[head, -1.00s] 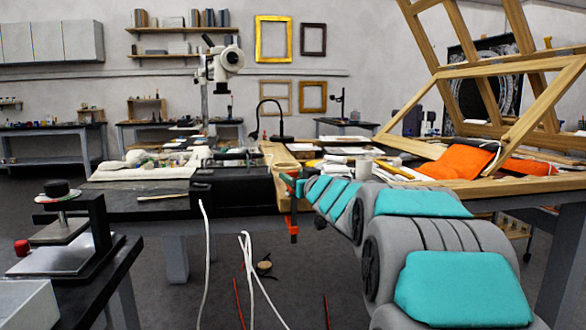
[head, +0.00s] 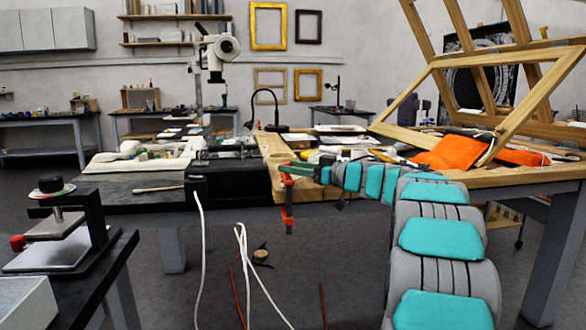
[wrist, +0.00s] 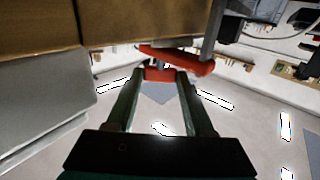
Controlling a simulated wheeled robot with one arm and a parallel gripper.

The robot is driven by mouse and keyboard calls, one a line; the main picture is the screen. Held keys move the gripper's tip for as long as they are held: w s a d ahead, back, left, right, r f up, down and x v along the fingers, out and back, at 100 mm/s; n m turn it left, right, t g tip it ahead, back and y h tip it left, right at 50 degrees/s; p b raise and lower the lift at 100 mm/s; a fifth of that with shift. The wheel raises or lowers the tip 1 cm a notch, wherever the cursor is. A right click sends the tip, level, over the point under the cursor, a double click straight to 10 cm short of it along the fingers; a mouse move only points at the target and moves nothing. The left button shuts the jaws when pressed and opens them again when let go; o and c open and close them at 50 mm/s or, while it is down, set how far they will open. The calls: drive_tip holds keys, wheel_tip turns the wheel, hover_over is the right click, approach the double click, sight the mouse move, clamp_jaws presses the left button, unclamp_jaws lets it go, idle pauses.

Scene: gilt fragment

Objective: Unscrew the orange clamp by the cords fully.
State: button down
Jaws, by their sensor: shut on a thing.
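The orange clamp (head: 287,205) hangs at the front edge of the workbench, right of the white cords (head: 242,255). In the wrist view its orange bar (wrist: 180,60) runs under the wooden edge. My gripper (head: 292,168) is at the upper end of the clamp in the head view. In the wrist view my gripper (wrist: 164,75) is shut on an orange part of the clamp, held between the green fingertips. The clamp's screw and thread cannot be made out clearly.
The bench (head: 150,203) carries tools and papers, with a wooden easel frame (head: 490,70) and orange cloth (head: 445,153) at the right. A dark press table (head: 65,245) stands at the front left. Red cords (head: 237,295) hang below. The floor under the bench is mostly open.

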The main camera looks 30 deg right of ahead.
drive_tip(key=shift+n+y, duration=0.3)
drive_tip(key=shift+y, duration=0.1)
drive_tip(key=shift+c, duration=1.4)
unclamp_jaws()
drive_tip(key=shift+h, duration=0.4)
